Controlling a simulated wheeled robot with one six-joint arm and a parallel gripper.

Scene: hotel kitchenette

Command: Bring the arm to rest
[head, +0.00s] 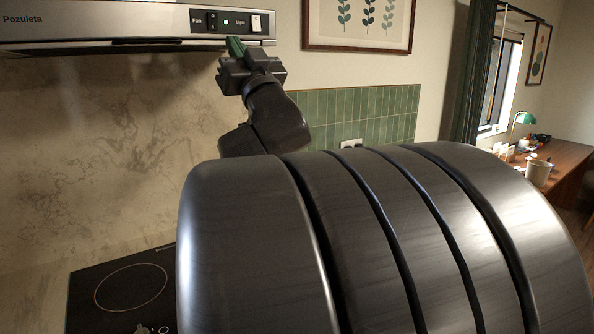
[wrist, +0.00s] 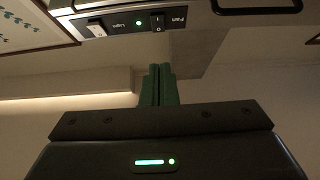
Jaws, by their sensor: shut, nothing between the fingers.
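My gripper (head: 236,46) is raised in front of the range hood (head: 110,25), with its green fingers pointing up near the hood's lower front edge. In the wrist view the fingers of my gripper (wrist: 160,84) are together with nothing between them. They appear just below the hood's switch panel; whether they touch the hood I cannot tell. My dark arm links fill much of the lower middle of the head view and hide what is behind them.
The hood has a fan switch (head: 211,22), a light switch (head: 256,23) and a lit green lamp (head: 227,22) between them. A black cooktop (head: 125,295) lies at lower left. A framed picture (head: 358,22) hangs right of the hood. A wooden desk (head: 565,165) stands far right.

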